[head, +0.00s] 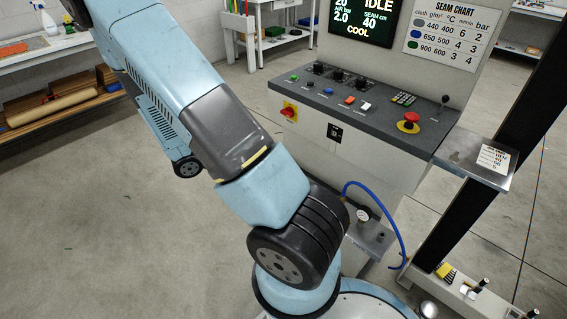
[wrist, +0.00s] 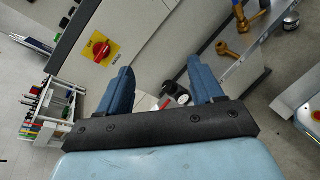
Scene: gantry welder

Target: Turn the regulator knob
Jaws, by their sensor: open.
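A small dark round part, likely the regulator knob (wrist: 172,88), shows in the wrist view beside a pale round gauge (wrist: 183,99). Both are seen between my gripper's fingers and beyond them; the exact distance is unclear. My gripper (wrist: 161,66) is open, with two blue fingers spread and nothing between their tips. In the head view the gauge (head: 362,215) stands on a small grey bracket (head: 376,238) at the machine's side, with a blue hose (head: 385,205) arching over it. My arm fills the middle there, and my gripper is out of sight. The knob cannot be made out there.
The console (head: 360,105) carries a red emergency button (head: 408,121) and a red rotary switch (head: 289,110), also in the wrist view (wrist: 101,50). The screen (head: 363,18) reads IDLE, air 2.0 bar. A seam chart (head: 452,30) hangs beside it. Brass fittings (wrist: 228,50) stand at right.

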